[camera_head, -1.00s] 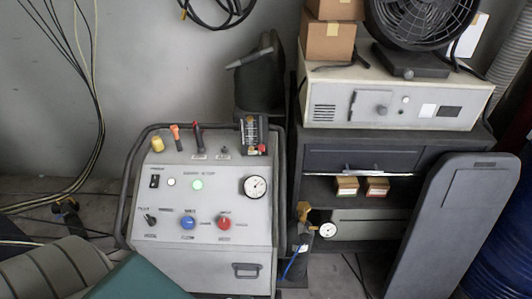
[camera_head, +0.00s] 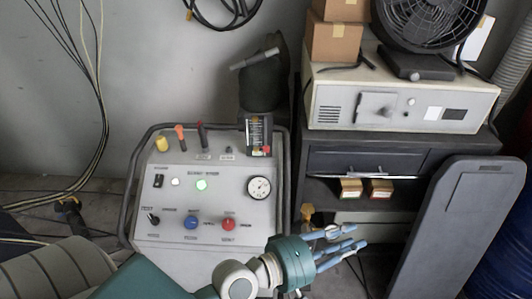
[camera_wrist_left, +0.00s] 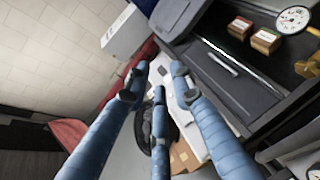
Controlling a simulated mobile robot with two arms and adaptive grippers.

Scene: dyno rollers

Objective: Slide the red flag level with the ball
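A small upright meter (camera_head: 258,136) with a scale stands at the back right corner of the grey console. A tiny reddish spot shows at its lower right; the flag and the ball are too small to tell apart. My left gripper (camera_head: 340,246) is in front of the console's lower right, below and to the right of the meter. Its blue fingers are spread, point right and hold nothing. In the left wrist view the open fingers (camera_wrist_left: 158,82) have a gap between them, and I cannot make out the meter there. My right gripper is not in view.
The console (camera_head: 165,205) carries levers, blue and red knobs and a round gauge (camera_head: 258,187). A dark hat-like object (camera_head: 262,85) sits behind the meter. A dark cabinet (camera_head: 400,155) with a white box (camera_head: 400,100) and a fan (camera_head: 425,20) stands right.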

